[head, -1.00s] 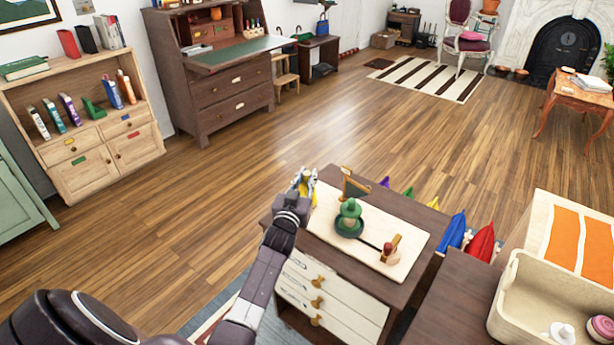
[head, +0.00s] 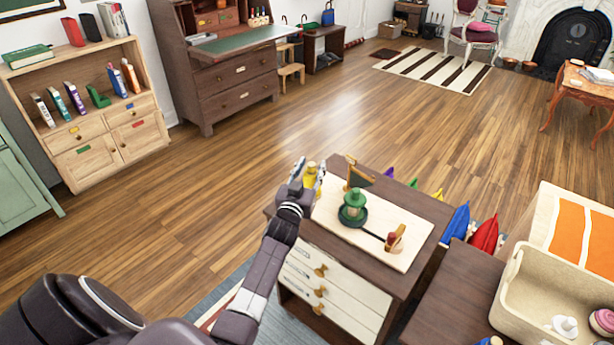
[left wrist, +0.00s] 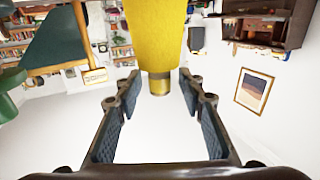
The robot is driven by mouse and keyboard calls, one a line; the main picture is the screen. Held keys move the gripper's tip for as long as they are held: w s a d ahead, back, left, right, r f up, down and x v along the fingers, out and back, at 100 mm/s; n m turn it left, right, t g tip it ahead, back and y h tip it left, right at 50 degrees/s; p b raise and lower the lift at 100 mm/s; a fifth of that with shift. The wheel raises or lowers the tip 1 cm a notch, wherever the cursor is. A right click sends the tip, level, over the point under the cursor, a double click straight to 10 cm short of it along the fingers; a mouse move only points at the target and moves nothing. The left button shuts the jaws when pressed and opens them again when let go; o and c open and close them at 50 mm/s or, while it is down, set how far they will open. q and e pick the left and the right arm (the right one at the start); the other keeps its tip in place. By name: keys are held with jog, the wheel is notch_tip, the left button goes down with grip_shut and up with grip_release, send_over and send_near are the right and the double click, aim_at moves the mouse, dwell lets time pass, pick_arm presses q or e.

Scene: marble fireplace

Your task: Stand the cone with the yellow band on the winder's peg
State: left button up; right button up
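My left gripper (head: 308,172) is at the back left corner of the small dark cabinet. A yellow piece (head: 311,176) stands between its fingers. In the left wrist view this yellow piece (left wrist: 158,38) has a round body and a brass-coloured end, with a gap to each finger, so the gripper (left wrist: 158,90) is open around it. I cannot tell whether it is the cone. A pale board (head: 405,262) on the cabinet carries a green lantern-shaped piece (head: 353,208) and a wooden piece with a red part (head: 395,238). I cannot make out the winder's peg. My right gripper is out of view.
Coloured pointed things, such as a blue one (head: 456,222) and a red one (head: 485,235), line the cabinet's right side. A cream bin (head: 508,285) stands at the lower right.

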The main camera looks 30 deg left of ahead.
pick_arm(q)
jog(key=v, duration=1.1)
jog(key=shift+s, duration=0.3)
jog(key=shift+d, duration=0.15)
jog(key=s+d+f+m+g+h, duration=0.2)
jog(key=s+d+f+g, duration=0.3)
jog(key=s, duration=0.5)
jog(key=s+d+f+m+g+h, duration=0.2)
jog(key=s+d+f+g, duration=0.2)
jog(key=s+d, duration=0.45)
jog(key=s+d+f+m+g+h, duration=0.2)
jog(key=s+d+f+g, duration=0.25)
jog(key=s, duration=0.75)
notch_tip(320, 180, down, 24)
jog(key=s+g, duration=0.2)
jog(key=s+a+f, duration=0.2)
jog(key=s+f, duration=1.4)
jog(key=s, duration=0.1)
jog(key=shift+a+f+g, duration=0.2)
jog(key=shift+f+g, duration=0.05)
jog(key=shift+g, duration=0.1)
